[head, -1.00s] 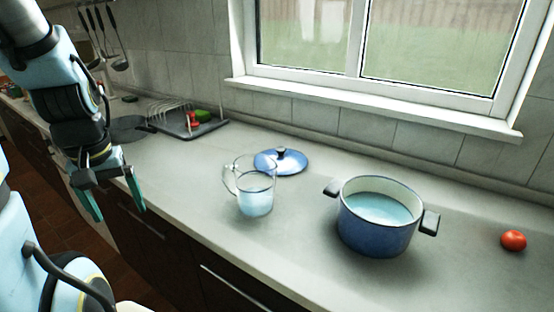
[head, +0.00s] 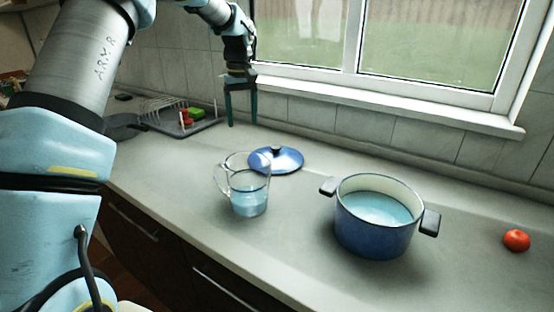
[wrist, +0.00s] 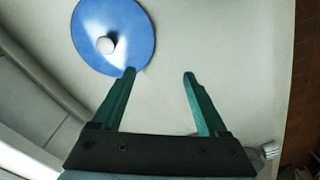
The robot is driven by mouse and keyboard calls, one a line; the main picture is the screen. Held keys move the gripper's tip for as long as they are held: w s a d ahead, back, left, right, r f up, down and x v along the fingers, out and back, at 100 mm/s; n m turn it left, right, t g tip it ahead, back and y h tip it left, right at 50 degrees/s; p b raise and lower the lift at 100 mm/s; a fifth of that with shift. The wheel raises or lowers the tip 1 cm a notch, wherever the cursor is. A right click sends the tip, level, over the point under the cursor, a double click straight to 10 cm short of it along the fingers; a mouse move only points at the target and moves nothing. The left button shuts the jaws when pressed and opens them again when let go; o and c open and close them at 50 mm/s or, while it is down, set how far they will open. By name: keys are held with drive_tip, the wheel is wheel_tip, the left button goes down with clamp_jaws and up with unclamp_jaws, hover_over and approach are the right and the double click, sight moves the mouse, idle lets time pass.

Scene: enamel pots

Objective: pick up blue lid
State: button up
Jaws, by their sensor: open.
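The blue lid (head: 287,160) lies flat on the counter behind the glass jug, its dark knob on top. In the wrist view the blue lid (wrist: 92,22) is at the top left, with its knob catching the light. My gripper (head: 241,122) is above the counter, behind and left of the lid in the head view. In the wrist view my gripper (wrist: 158,74) has its two green fingers apart with nothing between them. The left fingertip overlaps the lid's edge in that picture; I cannot tell the height gap.
A glass jug (head: 249,201) with bluish liquid stands just in front of the lid. A blue pot (head: 372,232) with liquid is to the right, and a tomato (head: 516,240) is farther right. A dish rack (head: 172,116) is at the left. The tiled wall and window sill are close behind.

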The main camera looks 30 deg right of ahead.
drive_tip(key=n, duration=0.1)
hover_over(276, 146)
wheel_tip(276, 146, down, 6)
drive_tip(key=shift+d+p, duration=0.15)
drive_tip(key=shift+p, duration=0.3)
drive_tip(key=shift+a+f+p, duration=0.2)
drive_tip(key=shift+f+p, duration=1.1)
drive_tip(key=shift+f, duration=1.35)
drive_tip(key=shift+c, duration=0.3)
clamp_jaws()
